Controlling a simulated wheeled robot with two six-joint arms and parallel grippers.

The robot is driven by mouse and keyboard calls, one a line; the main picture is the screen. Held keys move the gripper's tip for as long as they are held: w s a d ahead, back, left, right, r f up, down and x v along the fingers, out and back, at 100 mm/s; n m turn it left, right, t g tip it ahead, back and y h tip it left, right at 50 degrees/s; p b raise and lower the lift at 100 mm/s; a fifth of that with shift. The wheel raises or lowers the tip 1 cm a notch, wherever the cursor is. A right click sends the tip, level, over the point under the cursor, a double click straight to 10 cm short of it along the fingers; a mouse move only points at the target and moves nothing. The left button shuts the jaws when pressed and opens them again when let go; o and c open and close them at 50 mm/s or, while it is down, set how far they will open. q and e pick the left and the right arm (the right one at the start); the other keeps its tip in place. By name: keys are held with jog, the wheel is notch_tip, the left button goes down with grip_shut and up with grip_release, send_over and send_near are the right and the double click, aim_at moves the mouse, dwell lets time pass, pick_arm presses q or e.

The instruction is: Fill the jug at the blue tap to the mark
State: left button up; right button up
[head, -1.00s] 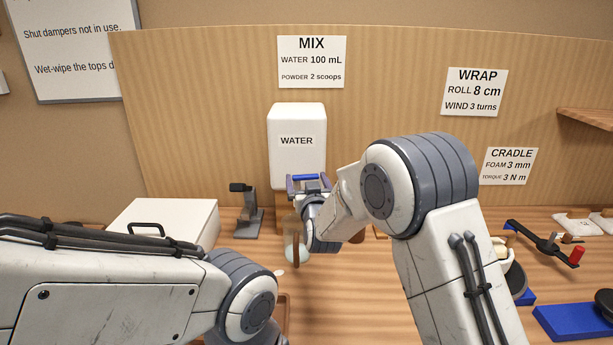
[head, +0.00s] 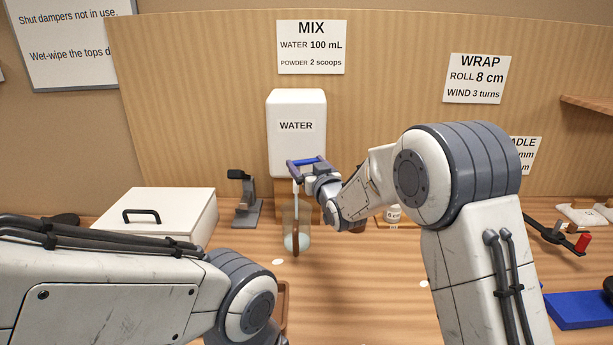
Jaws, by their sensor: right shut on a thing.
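The blue tap lever (head: 307,161) sits at the bottom front of the white water tank (head: 296,150). My right gripper (head: 306,167) is at the tap, shut on the lever. The clear jug (head: 304,214) stands upright on the bench below the tap, its brown handle (head: 296,240) facing me. A thin pale streak (head: 295,192) runs from the tap down into the jug, looking like water. Pale water seems to lie in the jug's lower part; its mark is too small to make out. My left arm crosses the lower left, and its gripper is not visible.
A white box with a black handle (head: 160,215) and a grey stand (head: 246,205) are left of the jug. A small white jar (head: 393,213) is to its right. A brown tray (head: 284,305) is partly behind my left arm. Blue pieces (head: 580,310) lie far right.

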jog(key=shift+w+d+n+g+y, duration=0.1)
jog(key=shift+w+n+g+y, duration=0.1)
jog(key=shift+n+g+y, duration=0.6)
jog(key=shift+t, duration=0.3)
jog(key=o, duration=1.1)
jog(key=shift+c, duration=0.2)
jog(key=b+v, duration=0.3)
jog(key=v, duration=0.7)
jog(key=shift+s+d, duration=0.15)
